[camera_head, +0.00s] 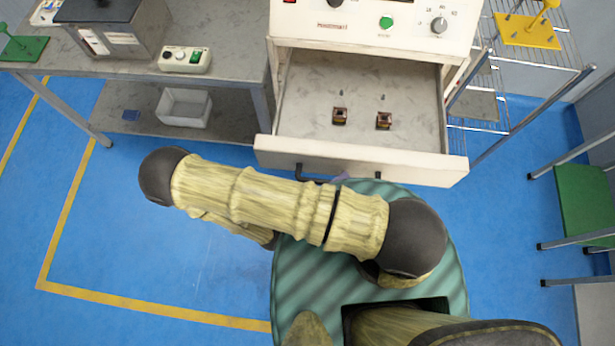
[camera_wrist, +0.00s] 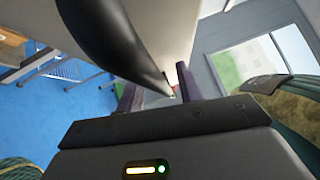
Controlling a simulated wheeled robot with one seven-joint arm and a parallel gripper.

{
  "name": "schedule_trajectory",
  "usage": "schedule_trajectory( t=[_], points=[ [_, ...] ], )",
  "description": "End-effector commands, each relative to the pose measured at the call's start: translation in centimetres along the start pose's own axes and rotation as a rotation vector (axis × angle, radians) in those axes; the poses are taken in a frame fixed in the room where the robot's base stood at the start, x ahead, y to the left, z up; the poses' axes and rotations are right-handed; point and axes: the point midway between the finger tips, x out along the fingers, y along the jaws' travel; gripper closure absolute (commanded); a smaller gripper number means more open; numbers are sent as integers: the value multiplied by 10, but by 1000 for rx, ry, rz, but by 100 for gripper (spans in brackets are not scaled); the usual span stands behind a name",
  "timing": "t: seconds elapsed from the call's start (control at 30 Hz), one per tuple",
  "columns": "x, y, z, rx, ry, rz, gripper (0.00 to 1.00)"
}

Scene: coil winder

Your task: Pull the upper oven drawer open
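The upper oven drawer (camera_head: 360,162) is pulled well out from under the control panel, and its grey floor shows. Its dark handle (camera_head: 299,171) is on the front face, partly hidden by my arm. The handle also shows large and dark in the wrist view (camera_wrist: 115,45), its far end reaching between my fingers. My gripper (camera_wrist: 157,92) has its two purple fingers apart, with a visible gap between the left finger and the handle. In the head view only a bit of purple shows by the drawer front; my arm covers the rest.
Two small brown-and-dark parts (camera_head: 340,116) lie in the drawer. A grey workbench (camera_head: 230,68) with a white bin (camera_head: 184,107) below stands left. A wire rack (camera_head: 510,105) and green stool (camera_head: 585,200) are right. The blue floor at left is clear.

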Motion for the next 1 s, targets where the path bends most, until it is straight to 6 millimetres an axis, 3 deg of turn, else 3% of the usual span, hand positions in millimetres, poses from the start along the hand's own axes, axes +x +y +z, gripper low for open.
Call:
schedule_trajectory(
  t=[0.27,1.0],
  points=[
    [-14,2,1,3,-5,1,64],
    [-155,4,2,2,-12,7,64]
  ],
)
